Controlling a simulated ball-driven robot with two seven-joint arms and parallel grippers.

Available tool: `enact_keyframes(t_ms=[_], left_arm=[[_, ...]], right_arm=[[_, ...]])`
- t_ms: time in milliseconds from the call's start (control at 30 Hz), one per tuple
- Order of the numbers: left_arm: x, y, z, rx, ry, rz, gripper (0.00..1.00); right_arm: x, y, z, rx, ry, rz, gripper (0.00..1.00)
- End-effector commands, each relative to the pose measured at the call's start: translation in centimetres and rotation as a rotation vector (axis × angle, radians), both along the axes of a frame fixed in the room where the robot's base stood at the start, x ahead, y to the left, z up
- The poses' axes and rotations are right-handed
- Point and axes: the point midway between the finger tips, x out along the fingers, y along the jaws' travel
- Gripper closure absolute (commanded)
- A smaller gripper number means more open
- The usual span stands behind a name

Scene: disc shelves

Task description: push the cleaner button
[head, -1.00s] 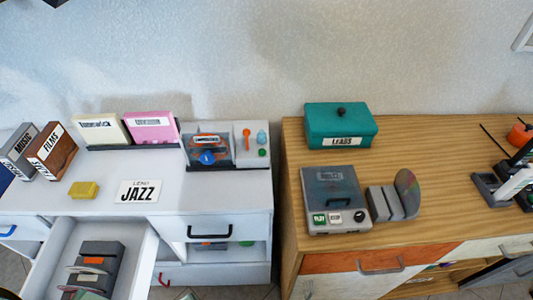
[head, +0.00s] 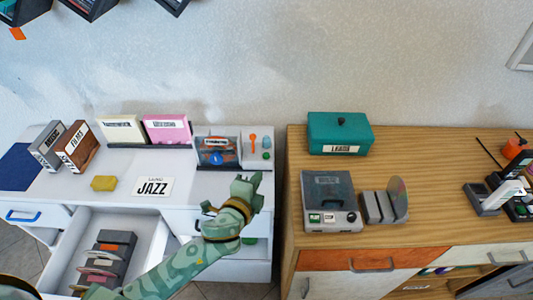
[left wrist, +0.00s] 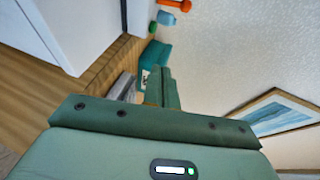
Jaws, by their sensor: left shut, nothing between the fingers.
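My left gripper (head: 248,182) is shut and empty, in front of and below this panel in the picture. It also shows in the left wrist view (left wrist: 160,88). My right gripper is not in view.
An open drawer (head: 152,240) with discs lies under my left arm. A teal box (head: 340,134), a disc player (head: 329,200) with labelled buttons and a disc rack (head: 378,207) stand on the wooden cabinet (head: 435,160). Dark shelves (head: 90,8) hang at the top left.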

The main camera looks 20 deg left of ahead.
Motion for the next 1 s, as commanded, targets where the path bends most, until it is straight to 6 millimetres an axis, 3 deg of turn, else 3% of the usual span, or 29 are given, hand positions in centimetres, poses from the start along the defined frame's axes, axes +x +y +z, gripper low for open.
enact_keyframes(t_ms=[33, 167, 300, 400, 467, 533, 633, 800, 1000], left_arm=[[1.4, -1.3, 1.9, 0.067, -0.074, -0.073, 1.0], [3.9, -5.3, 6.3, 0.289, -0.278, -0.293, 1.0], [5.6, -10.4, 10.3, 0.69, -0.551, -0.619, 1.0], [6.3, -12.0, 10.6, 1.072, -0.71, -0.878, 1.0], [7.2, -11.4, 10.0, 1.315, -0.765, -1.025, 1.0], [8.6, -9.0, 8.9, 1.602, -0.776, -1.183, 1.0], [10.3, -5.2, 7.9, 1.874, -0.732, -1.335, 1.0], [12.3, -0.2, 7.7, 2.122, -0.631, -1.462, 1.0], [13.1, 2.2, 8.0, 2.224, -0.571, -1.513, 1.0]], right_arm=[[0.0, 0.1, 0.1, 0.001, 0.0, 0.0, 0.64], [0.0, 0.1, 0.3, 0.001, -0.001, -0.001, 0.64], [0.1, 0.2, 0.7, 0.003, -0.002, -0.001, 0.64], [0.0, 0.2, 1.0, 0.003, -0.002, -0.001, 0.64], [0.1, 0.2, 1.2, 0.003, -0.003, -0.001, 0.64], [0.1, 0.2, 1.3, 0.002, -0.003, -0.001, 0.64], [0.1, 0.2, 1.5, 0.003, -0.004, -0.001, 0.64], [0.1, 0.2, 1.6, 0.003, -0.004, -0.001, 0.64], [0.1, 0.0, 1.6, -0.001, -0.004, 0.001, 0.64]])
